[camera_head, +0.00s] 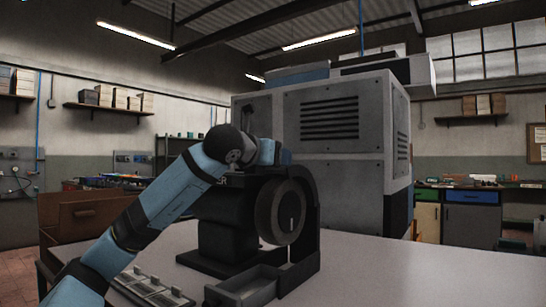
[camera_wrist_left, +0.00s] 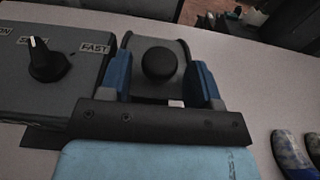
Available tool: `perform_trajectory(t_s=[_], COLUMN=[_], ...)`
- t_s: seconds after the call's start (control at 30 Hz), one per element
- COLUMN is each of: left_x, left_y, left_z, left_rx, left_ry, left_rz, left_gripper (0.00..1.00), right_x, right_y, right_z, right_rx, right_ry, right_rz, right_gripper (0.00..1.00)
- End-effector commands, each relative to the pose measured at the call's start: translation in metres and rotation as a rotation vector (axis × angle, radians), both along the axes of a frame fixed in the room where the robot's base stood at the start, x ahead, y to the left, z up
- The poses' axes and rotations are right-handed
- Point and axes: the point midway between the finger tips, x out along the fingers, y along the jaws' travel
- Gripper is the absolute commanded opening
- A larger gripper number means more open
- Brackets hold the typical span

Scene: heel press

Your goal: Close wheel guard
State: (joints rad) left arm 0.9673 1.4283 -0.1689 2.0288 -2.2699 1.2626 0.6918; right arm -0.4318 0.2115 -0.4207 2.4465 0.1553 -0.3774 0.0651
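A dark bench machine with a round grey wheel (camera_head: 286,211) stands on the table in the head view. A black curved piece (camera_head: 306,188), which looks like the wheel guard, stands upright beside the wheel's right side. Gaps show between knob and fingers. I cannot tell whether this part belongs to the guard. My right gripper is not in view.
A control box with a speed dial (camera_wrist_left: 47,60) is left of the fingers in the left wrist view. Shoes (camera_wrist_left: 297,153) lie at the right. A small grey tray (camera_head: 243,286) sits below the wheel. The table (camera_head: 420,275) is clear on the right.

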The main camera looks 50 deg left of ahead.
Motion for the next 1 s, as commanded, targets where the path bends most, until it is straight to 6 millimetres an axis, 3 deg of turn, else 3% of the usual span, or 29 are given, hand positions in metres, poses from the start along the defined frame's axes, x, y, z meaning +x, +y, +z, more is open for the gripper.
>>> perform_trajectory(t_s=[0.27, 0.43, 0.77, 1.0], left_x=[-0.001, -0.014, -0.083, -0.121], left_y=[0.001, -0.002, -0.024, -0.037], left_z=[0.003, 0.004, 0.011, 0.019], left_rx=[0.000, 0.002, 0.005, 0.001], left_ry=[-0.006, -0.008, -0.009, -0.008], left_rz=[0.002, 0.005, 0.005, 0.002], left_gripper=[0.60, 0.60, 0.60, 0.60], right_x=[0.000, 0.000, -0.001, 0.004], right_y=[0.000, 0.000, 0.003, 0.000], right_z=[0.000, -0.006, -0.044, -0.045], right_rx=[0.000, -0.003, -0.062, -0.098], right_ry=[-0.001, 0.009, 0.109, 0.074], right_rz=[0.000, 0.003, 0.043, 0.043], right_gripper=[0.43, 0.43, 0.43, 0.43])
